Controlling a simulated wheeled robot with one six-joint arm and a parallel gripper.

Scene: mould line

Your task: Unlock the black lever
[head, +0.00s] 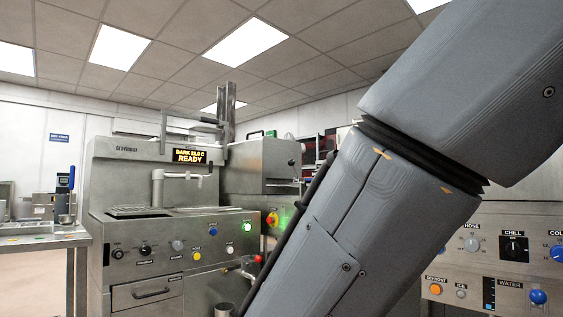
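My arm crosses the right half of the head view, and my gripper is out of the picture. I cannot pick out the black lever with certainty; it may be hidden behind my arm or outside the view. A steel machine (120,190) stands left of centre, with a lit display (189,156) reading "READY". Its front panel carries black knobs (117,254), coloured buttons and a lit green button (247,227). A small metal fitting with a red part (257,260) sits low beside my arm.
A drawer with a dark handle (151,294) is below the panel. A steel bench (42,239) stands at the left. At the right, another panel has a CHILL switch (514,249), a HOSE knob (472,244) and blue knobs (538,297). My arm hides the middle.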

